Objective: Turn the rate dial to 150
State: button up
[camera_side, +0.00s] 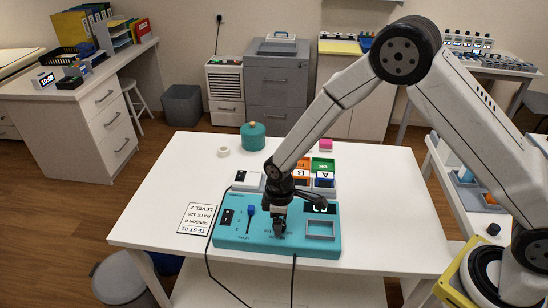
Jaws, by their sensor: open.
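The teal device (235,236) lies on the white table and carries the controls. My gripper (279,229) points down over the middle of its front half, jaws open. The rate dial cannot be made out clearly; the gripper covers that part of the panel. Whether the fingers touch anything there cannot be told. A dark display (320,208) with white digits, too small to read, sits right of the gripper. A printed card (197,218) left of the device is upside down and seems to read TEST 01, LEVEL 2, RATE 125, SENSOR B.
On the device are a black switch (227,217), a blue lever (251,210) and a grey-framed window (320,230). Behind it stand coloured blocks (322,164), a pink block (326,144), a teal pot (253,137) and a white roll (223,152). Cables hang over the front edge.

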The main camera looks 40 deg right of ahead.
jog(key=shift+f, duration=0.5)
grip_shut()
